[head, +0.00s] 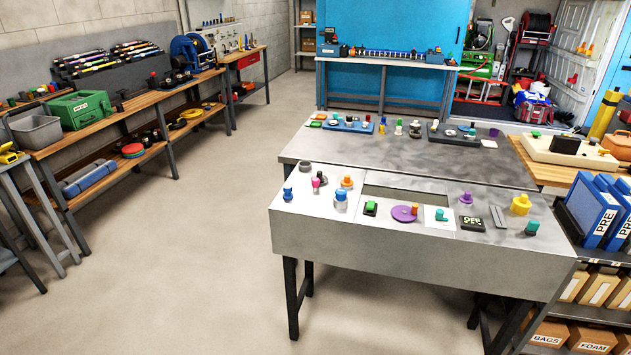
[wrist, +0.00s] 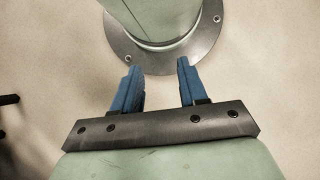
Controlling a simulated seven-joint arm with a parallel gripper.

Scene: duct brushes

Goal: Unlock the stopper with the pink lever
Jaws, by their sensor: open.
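A small pink piece (head: 319,180), which looks like the pink lever, stands at the left end of the grey metal bench (head: 400,235) in the head view. It is among several small coloured fittings, and I cannot tell which part is the stopper or how it is set. My gripper (wrist: 157,72) shows only in the wrist view. Its two blue fingers are apart with nothing between them. It is away from the bench fittings, above a pale floor and what looks like my own base.
Close to the pink piece are a blue knob (head: 288,194), a blue-and-white fitting (head: 341,200) and an orange-topped fitting (head: 347,182). A rectangular recess (head: 400,193), a purple disc (head: 404,214) and a yellow fitting (head: 520,204) lie further right. The floor left of the bench is clear.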

